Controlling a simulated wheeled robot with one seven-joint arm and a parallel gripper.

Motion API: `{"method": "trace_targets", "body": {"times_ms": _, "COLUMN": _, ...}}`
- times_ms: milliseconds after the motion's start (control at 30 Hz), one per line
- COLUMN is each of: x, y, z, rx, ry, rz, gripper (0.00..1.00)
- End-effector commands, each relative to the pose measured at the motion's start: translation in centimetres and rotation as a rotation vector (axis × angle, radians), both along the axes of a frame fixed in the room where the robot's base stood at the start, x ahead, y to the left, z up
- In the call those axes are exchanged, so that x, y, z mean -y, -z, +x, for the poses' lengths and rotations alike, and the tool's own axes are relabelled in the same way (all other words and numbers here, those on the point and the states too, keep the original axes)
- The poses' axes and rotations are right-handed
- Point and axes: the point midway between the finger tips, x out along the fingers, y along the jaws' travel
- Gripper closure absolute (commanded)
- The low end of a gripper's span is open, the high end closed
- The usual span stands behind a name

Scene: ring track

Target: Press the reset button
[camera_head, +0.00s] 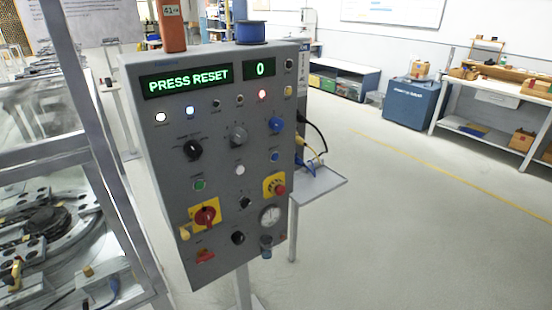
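A grey control panel (217,141) stands on a post in the middle of the view. Its green display (188,80) reads "PRESS RESET" and a smaller display (260,69) reads "0". A small blue button (275,157) sits on the right side of the panel, below a larger blue knob (276,124). A green button (199,185) is at the lower left and a white one (239,170) near the middle. The small labels are too blurred to tell which is marked reset. My gripper is not in view.
The panel also bears a red rotary switch (205,215), a red mushroom button on yellow (275,187) and a gauge (269,215). A framed machine (45,220) stands close at left. A small shelf (321,182) juts out at right. Floor beyond it is clear.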

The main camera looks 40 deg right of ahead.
Motion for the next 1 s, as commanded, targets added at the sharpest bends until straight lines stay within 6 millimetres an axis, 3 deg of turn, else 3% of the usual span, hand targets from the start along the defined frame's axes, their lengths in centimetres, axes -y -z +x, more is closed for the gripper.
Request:
{"method": "trace_targets", "body": {"times_ms": 33, "x": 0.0, "y": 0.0, "z": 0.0, "rx": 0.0, "ry": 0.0, "rz": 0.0, "gripper": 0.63}}
{"method": "trace_targets", "body": {"times_ms": 233, "x": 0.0, "y": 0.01, "z": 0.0, "rx": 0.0, "ry": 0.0, "rz": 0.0, "gripper": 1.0}}
{"method": "trace_targets", "body": {"times_ms": 1000, "x": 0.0, "y": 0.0, "z": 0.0, "rx": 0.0, "ry": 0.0, "rz": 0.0, "gripper": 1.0}}
